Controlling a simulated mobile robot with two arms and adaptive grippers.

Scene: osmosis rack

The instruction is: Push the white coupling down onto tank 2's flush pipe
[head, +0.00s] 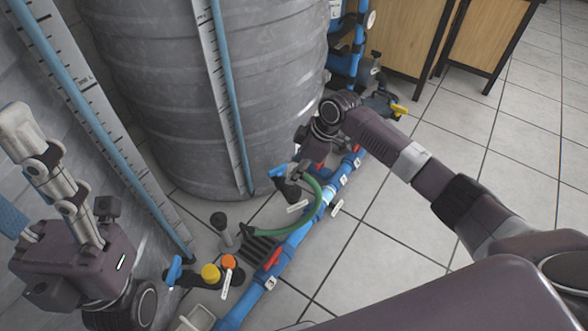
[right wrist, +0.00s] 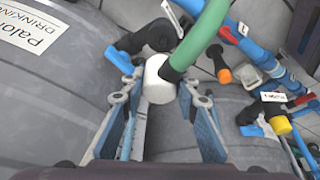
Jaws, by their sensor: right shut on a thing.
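In the right wrist view a white coupling (right wrist: 157,82) sits between the two fingers of my right gripper (right wrist: 160,95), which is shut on it. A green hose (right wrist: 203,35) runs up from the coupling. In the head view my right gripper (head: 302,160) is low beside the large grey tank, near the upper end of the green hose (head: 318,212); the coupling is not distinguishable there. I cannot tell which pipe is tank 2's flush pipe, or whether the coupling touches it. My left gripper (head: 40,165) is partly cut off at the left edge, its fingers apart.
The grey tank (head: 150,90) stands at the back. A blue pipe (head: 292,248) with red-handled valves runs along the floor. A blue-handled valve (head: 278,170), a yellow cap (head: 210,273) and an orange cap (head: 229,261) stand nearby. Tiled floor (head: 380,240) on the right is clear.

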